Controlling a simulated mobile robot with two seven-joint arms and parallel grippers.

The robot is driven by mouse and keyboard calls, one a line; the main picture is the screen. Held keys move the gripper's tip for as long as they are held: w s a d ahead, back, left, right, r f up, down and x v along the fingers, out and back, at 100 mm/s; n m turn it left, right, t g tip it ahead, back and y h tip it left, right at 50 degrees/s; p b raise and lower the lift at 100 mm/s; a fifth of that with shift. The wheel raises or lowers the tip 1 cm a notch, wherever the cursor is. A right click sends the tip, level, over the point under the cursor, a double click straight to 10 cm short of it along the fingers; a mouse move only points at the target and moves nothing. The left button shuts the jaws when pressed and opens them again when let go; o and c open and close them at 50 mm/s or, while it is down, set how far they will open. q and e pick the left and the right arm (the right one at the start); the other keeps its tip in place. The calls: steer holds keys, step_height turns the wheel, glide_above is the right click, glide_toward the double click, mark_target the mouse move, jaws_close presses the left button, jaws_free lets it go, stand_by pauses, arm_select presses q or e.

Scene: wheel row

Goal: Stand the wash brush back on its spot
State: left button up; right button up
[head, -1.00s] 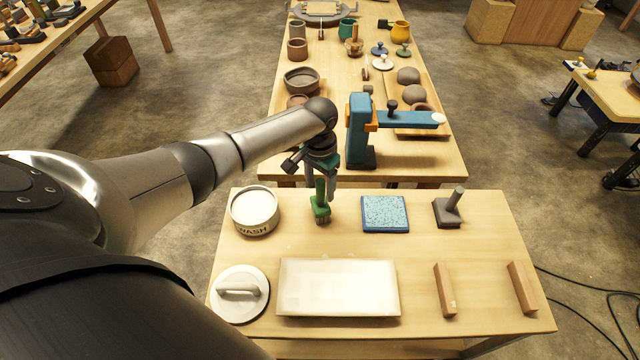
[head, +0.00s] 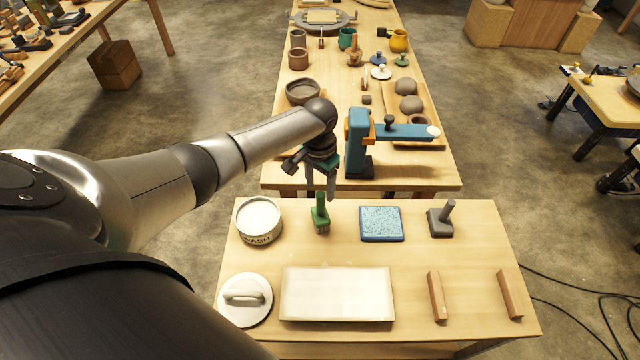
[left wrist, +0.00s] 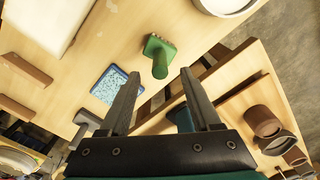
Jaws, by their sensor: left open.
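The green wash brush (head: 320,214) stands upright on the near table, bristles down, between the WASH tub and the blue sponge pad. Its handle points up, and it also shows in the left wrist view (left wrist: 159,58). My left gripper (head: 320,190) is open just above and behind the brush handle. In the left wrist view its two fingers (left wrist: 158,92) are spread with nothing between their tips, and the brush stands apart beyond them. The round tub marked WASH (head: 258,220) is left of the brush. My right gripper is not in view.
The blue speckled pad (head: 381,223) and a grey block with a handle (head: 440,218) stand to the right. In front are a white tray (head: 337,293), a round lid (head: 245,299) and two wooden bars (head: 437,297). A blue press (head: 360,142) stands on the table behind.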

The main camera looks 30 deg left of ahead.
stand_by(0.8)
arm_select(q)
steer(key=shift+r+p, duration=0.8)
steer(key=shift+p, duration=0.2)
steer(key=shift+f, duration=0.1)
